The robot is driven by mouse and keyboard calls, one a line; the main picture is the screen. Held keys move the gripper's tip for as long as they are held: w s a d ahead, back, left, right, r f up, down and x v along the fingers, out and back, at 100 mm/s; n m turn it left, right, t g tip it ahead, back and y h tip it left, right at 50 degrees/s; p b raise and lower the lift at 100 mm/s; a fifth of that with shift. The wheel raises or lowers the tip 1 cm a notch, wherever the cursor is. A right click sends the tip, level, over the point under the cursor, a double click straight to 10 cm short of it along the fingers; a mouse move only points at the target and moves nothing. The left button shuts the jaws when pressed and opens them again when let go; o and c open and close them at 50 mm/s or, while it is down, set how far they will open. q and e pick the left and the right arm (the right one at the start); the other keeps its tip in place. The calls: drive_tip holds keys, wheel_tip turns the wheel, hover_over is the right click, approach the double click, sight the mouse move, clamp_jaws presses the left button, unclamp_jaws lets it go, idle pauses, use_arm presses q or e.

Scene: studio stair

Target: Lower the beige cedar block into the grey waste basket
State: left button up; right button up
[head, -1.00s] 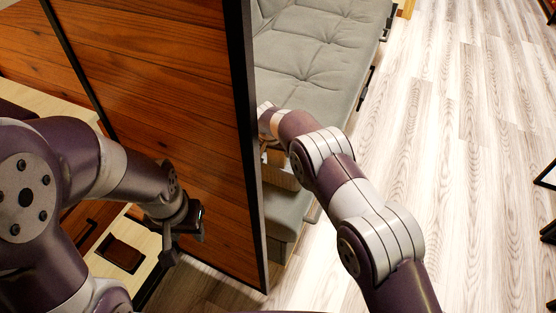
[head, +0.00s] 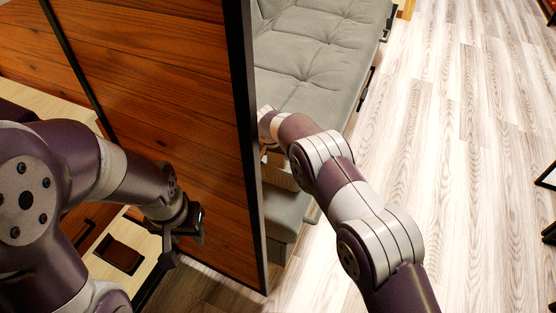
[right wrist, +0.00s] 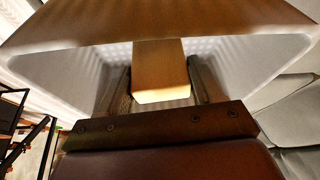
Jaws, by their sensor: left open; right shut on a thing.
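The beige cedar block (right wrist: 161,71) is in the right wrist view, between the two dark fingers of my right gripper (right wrist: 161,88), which is shut on it. Behind and around the block are the pale grey, perforated-looking inner walls of the waste basket (right wrist: 258,70). The block shows against this interior; how deep it sits is hard to tell. In the head view my right gripper and the block are hidden behind the wooden panel and my own arm. My left gripper (head: 184,238) is open and empty, left of the panel.
A wooden panel with a black frame (head: 165,110) stands between my two arms. A grey cushioned sofa (head: 315,60) lies beyond my right arm. A brown band (right wrist: 160,25) crosses the top of the right wrist view. The pale plank floor (head: 455,150) at right is largely clear.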

drive_tip(key=o, duration=1.1)
drive_tip(key=shift+r, duration=0.1)
drive_tip(key=p+v, duration=0.3)
drive_tip(key=v, duration=0.9)
drive_tip(key=shift+s+r+p, duration=0.2)
drive_tip(key=shift+r+p, duration=0.05)
drive_tip(key=shift+p, duration=0.1)
